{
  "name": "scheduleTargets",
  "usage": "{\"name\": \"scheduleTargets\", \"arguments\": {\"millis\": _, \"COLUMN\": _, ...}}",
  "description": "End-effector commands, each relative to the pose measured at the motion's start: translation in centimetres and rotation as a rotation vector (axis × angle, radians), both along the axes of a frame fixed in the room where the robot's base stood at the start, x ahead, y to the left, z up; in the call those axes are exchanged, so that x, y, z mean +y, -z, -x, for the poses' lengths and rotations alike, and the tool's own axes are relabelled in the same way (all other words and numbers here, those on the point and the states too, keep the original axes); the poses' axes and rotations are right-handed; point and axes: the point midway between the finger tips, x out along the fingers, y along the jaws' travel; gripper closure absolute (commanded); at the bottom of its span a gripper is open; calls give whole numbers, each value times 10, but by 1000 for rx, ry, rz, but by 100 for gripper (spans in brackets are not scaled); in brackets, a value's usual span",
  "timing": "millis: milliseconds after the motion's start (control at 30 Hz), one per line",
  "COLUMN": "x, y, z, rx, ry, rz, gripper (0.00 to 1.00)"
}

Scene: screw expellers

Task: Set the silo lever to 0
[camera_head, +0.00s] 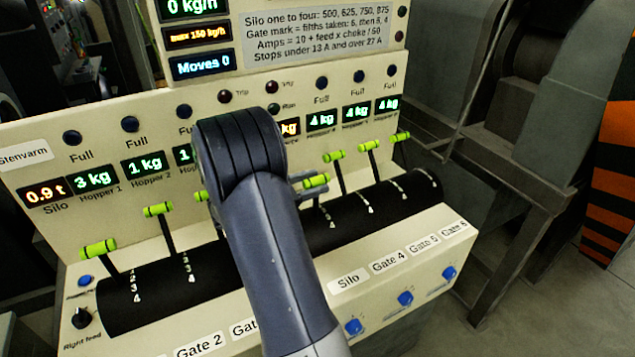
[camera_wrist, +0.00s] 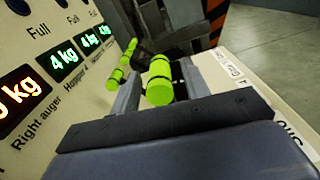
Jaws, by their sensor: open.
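The silo lever has a lime-green handle (camera_head: 316,181) on a cream control panel, in line with the Silo label (camera_head: 348,281). The handle shows large in the wrist view (camera_wrist: 160,82), between the two grey fingers of my gripper (camera_wrist: 155,92). The jaws are open, one finger on each side of the handle; I cannot tell whether either touches it. In the head view my gripper (camera_head: 303,182) is mostly hidden behind my arm, with only grey finger parts showing by the handle. Marks including 4 show below the lever, but its exact setting cannot be read.
Gate 4 lever (camera_head: 335,155), Gate 5 lever (camera_head: 369,145) and Gate 6 lever (camera_head: 400,136) stand close to the right. Gate levers (camera_head: 158,208) stand left, one partly behind my arm. Blue buttons (camera_head: 405,298) line the front. Displays and the Moves 0 screen (camera_head: 203,65) are above.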

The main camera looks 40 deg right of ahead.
Motion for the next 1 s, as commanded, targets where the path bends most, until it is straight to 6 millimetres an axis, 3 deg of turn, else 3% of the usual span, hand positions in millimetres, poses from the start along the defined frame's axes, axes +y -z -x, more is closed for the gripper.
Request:
{"name": "scheduleTargets", "arguments": {"millis": 200, "x": 44, "y": 2, "z": -15, "rx": -3, "ry": -7, "rz": 1, "gripper": 56}}
{"name": "scheduleTargets", "arguments": {"millis": 433, "x": 78, "y": 1, "z": -26, "rx": -1, "ry": -3, "rz": 0, "gripper": 56}}
{"name": "scheduleTargets", "arguments": {"millis": 833, "x": 87, "y": 0, "z": -28, "rx": 0, "ry": -1, "rz": 0, "gripper": 56}}
{"name": "scheduleTargets", "arguments": {"millis": 1000, "x": 86, "y": 1, "z": -27, "rx": -1, "ry": -2, "rz": -5, "gripper": 70}}
